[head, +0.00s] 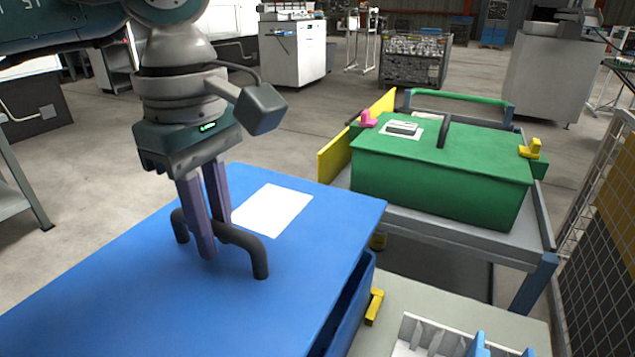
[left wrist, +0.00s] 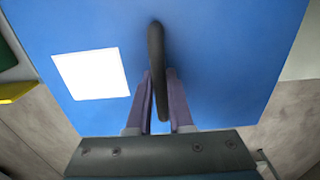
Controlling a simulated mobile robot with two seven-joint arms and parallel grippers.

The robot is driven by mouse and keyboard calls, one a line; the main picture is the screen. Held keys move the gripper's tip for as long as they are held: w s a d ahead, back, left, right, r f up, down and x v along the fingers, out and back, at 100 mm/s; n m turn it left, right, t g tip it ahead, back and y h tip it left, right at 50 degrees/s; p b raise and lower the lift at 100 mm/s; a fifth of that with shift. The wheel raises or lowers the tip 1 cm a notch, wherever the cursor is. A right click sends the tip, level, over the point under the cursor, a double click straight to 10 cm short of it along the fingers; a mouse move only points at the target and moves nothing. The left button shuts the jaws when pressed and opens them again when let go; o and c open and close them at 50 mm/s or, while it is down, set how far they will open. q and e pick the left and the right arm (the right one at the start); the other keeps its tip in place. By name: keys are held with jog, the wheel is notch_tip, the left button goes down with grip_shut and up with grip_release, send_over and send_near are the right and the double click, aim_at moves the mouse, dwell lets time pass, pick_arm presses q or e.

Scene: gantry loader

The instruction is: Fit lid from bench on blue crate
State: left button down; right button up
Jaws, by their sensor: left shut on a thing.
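The blue lid (head: 120,290) has a dark arched handle (head: 262,260) and a white label (head: 272,210). My left gripper (head: 210,248) is shut on the handle from above, its purple fingers on either side of the bar. The left wrist view shows the lid (left wrist: 215,50) and the handle (left wrist: 156,45) between the fingers. Part of the blue crate (head: 355,305) shows under the lid's right edge, with a dark gap between them. Most of the crate is hidden by the lid, so I cannot tell whether they touch elsewhere. My right gripper is not in view.
A green lidded crate (head: 440,180) with pink and yellow latches stands on a grey cart (head: 535,270) to the right. A yellow latch (head: 373,306) sticks out beside the blue crate. A white divided tray (head: 405,335) is at the bottom right, and mesh fencing (head: 595,230) at far right.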

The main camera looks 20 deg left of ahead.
aim_at(221, 255)
pick_arm(q)
jog(key=shift+w+f+b, duration=0.1)
jog(key=shift+f+b, duration=2.3)
jog(key=shift+f, duration=0.85)
jog(key=shift+f+b, duration=0.4)
jog(key=shift+b, duration=0.4)
jog(key=shift+f, duration=0.1)
jog(key=shift+f+b, duration=0.7)
jog(key=shift+b, duration=0.1)
jog(key=c, duration=0.7)
grip_release()
jog(key=shift+c, duration=0.2)
